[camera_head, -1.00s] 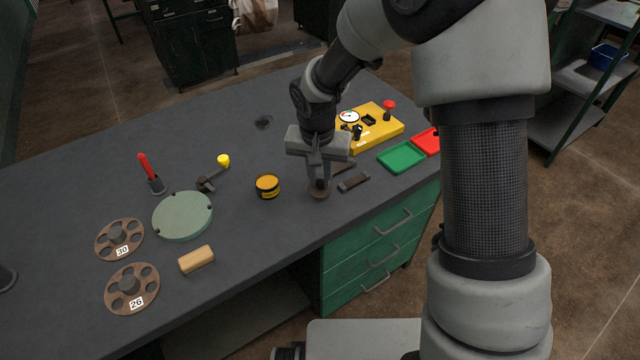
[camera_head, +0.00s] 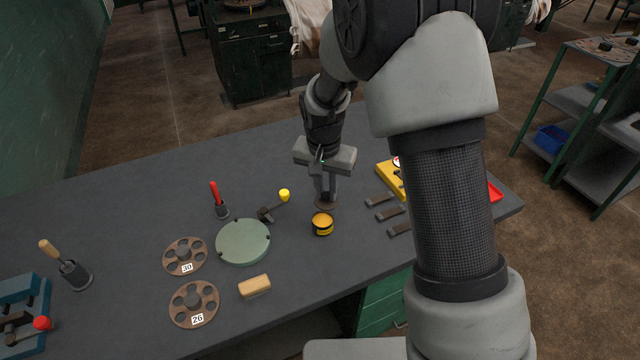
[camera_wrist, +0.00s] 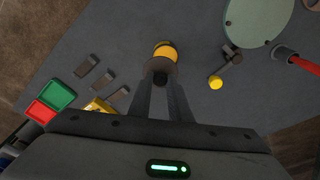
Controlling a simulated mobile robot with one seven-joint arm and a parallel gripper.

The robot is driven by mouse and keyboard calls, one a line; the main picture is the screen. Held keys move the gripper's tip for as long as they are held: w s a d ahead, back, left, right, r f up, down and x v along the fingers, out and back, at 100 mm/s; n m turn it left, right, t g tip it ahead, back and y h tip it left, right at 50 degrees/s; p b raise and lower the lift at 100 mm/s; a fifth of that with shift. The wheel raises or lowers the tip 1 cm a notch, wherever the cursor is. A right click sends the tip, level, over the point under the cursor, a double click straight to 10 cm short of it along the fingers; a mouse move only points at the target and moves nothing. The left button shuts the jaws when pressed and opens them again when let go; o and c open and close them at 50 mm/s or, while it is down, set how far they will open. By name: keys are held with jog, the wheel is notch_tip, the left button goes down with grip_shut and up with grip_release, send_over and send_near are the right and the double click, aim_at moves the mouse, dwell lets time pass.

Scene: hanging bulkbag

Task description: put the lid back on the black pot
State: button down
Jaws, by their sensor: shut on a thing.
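The black pot (camera_head: 322,224) is a small round tin with a yellow band and orange showing at its top. It stands on the grey bench, and it also shows in the wrist view (camera_wrist: 166,47). My gripper (camera_head: 324,190) is shut on the knob of a flat brown round lid (camera_head: 325,205). In the head view the lid is just behind the pot. In the wrist view my gripper (camera_wrist: 161,84) points down at the bench, and the lid (camera_wrist: 160,66) overlaps the pot's near edge. I cannot tell whether lid and pot touch.
A pale green disc (camera_head: 243,242), a yellow-knobbed lever (camera_head: 270,212) and a wooden block (camera_head: 255,286) are left of the pot. Dark strips (camera_head: 390,212) and a yellow box (camera_head: 389,177) are to the right. Bare bench lies behind the pot.

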aim_at(322, 201)
jog(key=shift+w+a+r, duration=0.15)
jog(key=shift+a+r, duration=0.05)
jog(key=shift+a, duration=0.15)
jog(key=shift+w+a+f, duration=0.1)
jog(key=shift+a+f, duration=0.1)
jog(key=shift+f, duration=0.05)
jog(key=shift+d+f+b, duration=0.1)
jog(key=shift+f+b, duration=0.3)
jog(key=shift+f, duration=0.35)
jog(key=shift+f+b, duration=1.55)
jog(key=shift+f, duration=0.75)
jog(key=shift+f+b, duration=0.15)
jog(key=shift+b, duration=0.25)
jog(key=c, duration=1.6)
grip_release()
jog(key=shift+o, duration=0.6)
